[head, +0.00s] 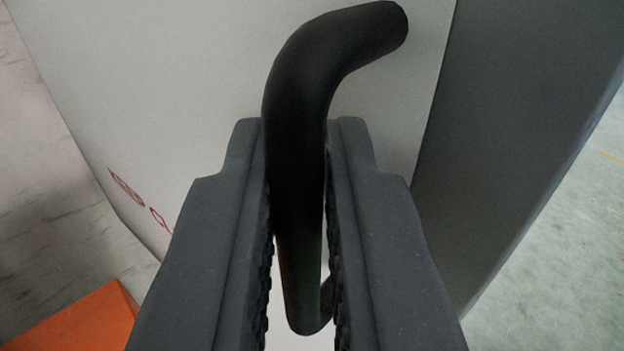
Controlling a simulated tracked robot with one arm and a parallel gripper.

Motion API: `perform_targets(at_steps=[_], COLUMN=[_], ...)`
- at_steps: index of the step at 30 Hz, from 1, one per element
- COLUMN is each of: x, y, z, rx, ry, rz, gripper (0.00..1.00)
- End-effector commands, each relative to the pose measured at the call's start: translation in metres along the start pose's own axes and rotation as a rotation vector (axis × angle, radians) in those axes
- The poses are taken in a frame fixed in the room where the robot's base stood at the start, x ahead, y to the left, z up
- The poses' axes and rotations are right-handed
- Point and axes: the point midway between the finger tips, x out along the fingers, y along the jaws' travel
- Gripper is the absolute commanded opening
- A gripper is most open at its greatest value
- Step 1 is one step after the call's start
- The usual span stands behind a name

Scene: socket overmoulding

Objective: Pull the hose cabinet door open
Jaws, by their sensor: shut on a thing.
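The black bar handle (305,85) stands out from the white door (170,80) of the hose cabinet, with its upper end bent back toward the door. My gripper (297,165) has its two dark grey ribbed fingers on either side of the handle's bar and is shut on it. The handle's lower end shows between the fingers. The white door fills the middle of the view and carries small red markings at its lower left. Part of the door is hidden behind my fingers. A dark grey panel (510,130) stands along the door's right side.
An orange object (80,322) is at the bottom left corner. A pale, streaked surface (45,190) shows at the left. Green-grey floor (555,260) with a yellow mark shows at the right and looks clear.

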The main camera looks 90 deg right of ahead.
Motion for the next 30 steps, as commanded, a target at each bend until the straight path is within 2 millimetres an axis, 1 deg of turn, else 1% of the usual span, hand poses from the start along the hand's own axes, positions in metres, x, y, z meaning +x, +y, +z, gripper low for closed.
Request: perform_targets(at_steps=[1,10,11,12,13,30], x=[0.0035,0.0055,0.0056,0.0056,0.0056,-0.0001], y=[-0.0004,-0.0004,-0.0004,-0.0002,-0.0002,0.0003], z=[0.0062,0.0062,0.0062,0.0061,0.0058,0.0017], rx=[-0.011,-0.011,-0.011,-0.010,-0.010,-0.003], ry=[-0.005,-0.005,-0.005,-0.005,-0.005,-0.002], rz=[0.005,0.008,0.008,0.009,0.009,0.001], gripper=[0.00,0.00,0.14,0.25,0.33,0.33])
